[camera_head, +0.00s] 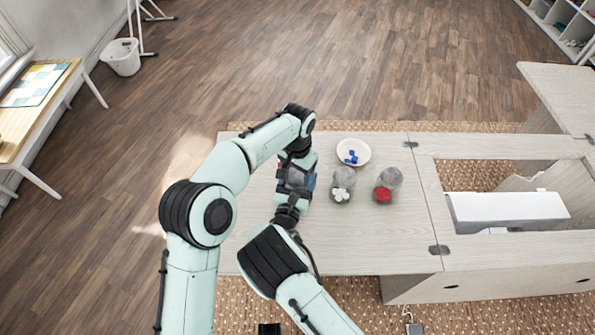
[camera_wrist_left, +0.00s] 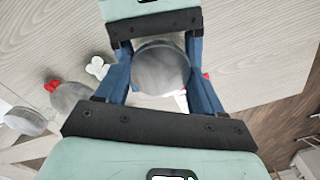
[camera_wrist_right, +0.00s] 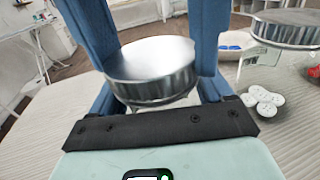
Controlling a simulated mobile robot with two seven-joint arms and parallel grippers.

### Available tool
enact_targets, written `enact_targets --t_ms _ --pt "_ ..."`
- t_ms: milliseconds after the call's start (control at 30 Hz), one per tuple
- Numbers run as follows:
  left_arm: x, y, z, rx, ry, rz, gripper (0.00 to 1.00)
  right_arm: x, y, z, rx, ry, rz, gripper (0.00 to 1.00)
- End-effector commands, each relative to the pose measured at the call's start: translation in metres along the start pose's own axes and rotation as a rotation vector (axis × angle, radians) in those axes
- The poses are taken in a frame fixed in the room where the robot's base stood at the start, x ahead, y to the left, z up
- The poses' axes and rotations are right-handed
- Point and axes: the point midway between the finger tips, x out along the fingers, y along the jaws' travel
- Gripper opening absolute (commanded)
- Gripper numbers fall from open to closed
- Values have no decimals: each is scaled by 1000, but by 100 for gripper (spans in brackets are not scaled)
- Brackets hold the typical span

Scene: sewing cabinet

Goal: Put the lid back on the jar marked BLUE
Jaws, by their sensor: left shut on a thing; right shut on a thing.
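My left gripper (camera_head: 298,178) reaches over the left part of the table and is shut on a round grey metal lid (camera_wrist_left: 162,68), with blue fingers on both sides. The lid also shows in the right wrist view (camera_wrist_right: 152,62). My right gripper (camera_wrist_right: 158,85) comes from the opposite side, just under the lid, and is shut on a clear jar (camera_wrist_right: 165,106), mostly hidden by the lid and fingers. I cannot read its mark or tell whether lid and jar touch. A pale bowl (camera_head: 363,146) with blue buttons (camera_head: 352,157) stands to the right.
Two grey-lidded jars stand right of my grippers. One (camera_head: 344,175) has white buttons (camera_head: 341,194) in front, the other (camera_head: 391,177) red buttons (camera_head: 382,195). A white sewing machine (camera_head: 508,206) lies in the cabinet opening. The table's right-middle part (camera_head: 400,240) is clear.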

Motion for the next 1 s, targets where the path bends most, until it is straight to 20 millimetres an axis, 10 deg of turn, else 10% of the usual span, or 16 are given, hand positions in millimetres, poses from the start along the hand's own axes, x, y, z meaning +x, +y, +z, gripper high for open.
enact_targets --t_ms 133,167,267,667,1000 --pt "0 0 0 5 0 -1 31 0 0 0 0 0 0 0" --pt "0 0 0 4 0 -1 71 0 0 0 0 0 0 0" --pt "0 0 0 3 0 -1 98 0 0 0 0 0 0 0" --pt "-10 0 0 1 2 -1 98 0 0 0 0 0 0 0" --pt "-78 0 -1 2 6 -1 98 0 0 0 0 0 0 0"
